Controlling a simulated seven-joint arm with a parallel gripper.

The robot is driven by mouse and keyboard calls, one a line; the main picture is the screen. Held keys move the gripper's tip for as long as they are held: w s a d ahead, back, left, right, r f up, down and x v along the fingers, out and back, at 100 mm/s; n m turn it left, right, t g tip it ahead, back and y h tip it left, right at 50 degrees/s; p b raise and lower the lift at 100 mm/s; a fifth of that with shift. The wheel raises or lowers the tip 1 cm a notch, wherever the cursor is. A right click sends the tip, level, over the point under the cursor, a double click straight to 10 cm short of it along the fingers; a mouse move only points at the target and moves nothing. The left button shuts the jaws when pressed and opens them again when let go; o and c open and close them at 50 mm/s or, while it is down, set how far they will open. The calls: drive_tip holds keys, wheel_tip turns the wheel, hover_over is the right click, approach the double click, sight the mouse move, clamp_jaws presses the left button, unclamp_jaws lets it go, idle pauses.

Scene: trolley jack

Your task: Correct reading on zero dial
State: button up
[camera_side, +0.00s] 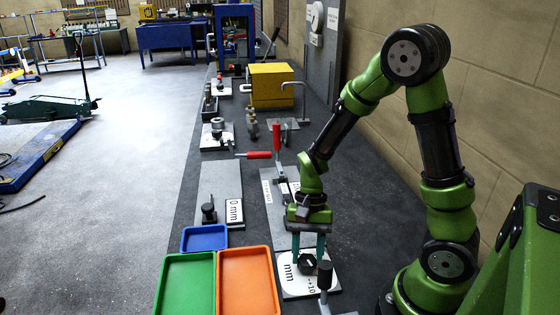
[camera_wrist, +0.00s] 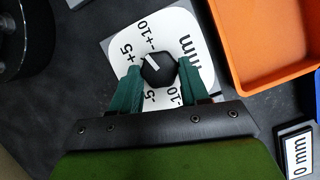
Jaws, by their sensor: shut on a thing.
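The zero dial is a white plate (camera_wrist: 182,30) with black marks that read "+5", "-5", "+-10", "-10" and "mm"; it also shows in the side view (camera_side: 289,288). A black faceted knob (camera_wrist: 159,71) sits at its middle, with a short white pointer line on its top. The line lies slantwise, on the side of the "+5" and "+-10" marks; its exact reading I cannot tell. My gripper (camera_wrist: 158,80) is shut on the knob, one green finger on each side. In the side view my gripper (camera_side: 309,258) points down over the dial, fingers partly hiding the knob.
Orange (camera_side: 248,284), green (camera_side: 187,286) and blue (camera_side: 205,238) trays lie left of the dial. A dark-handled lever (camera_side: 325,275) stands close by the dial's right. A plate with a "0 mm" label (camera_side: 234,210) and a red-handled clamp (camera_side: 277,140) lie farther back.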

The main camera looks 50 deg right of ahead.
drive_tip(key=shift+s+d+m+t, duration=0.1)
drive_tip(key=shift+m+t, duration=0.5)
drive_tip(key=shift+m, duration=0.9)
drive_tip(key=o, duration=1.1)
drive_tip(key=shift+c, duration=0.2)
drive_tip(key=v, duration=1.7)
drive_tip(key=shift+d, duration=0.25)
drive_tip(key=shift+s+f, duration=0.1)
drive_tip(key=shift+f, duration=0.05)
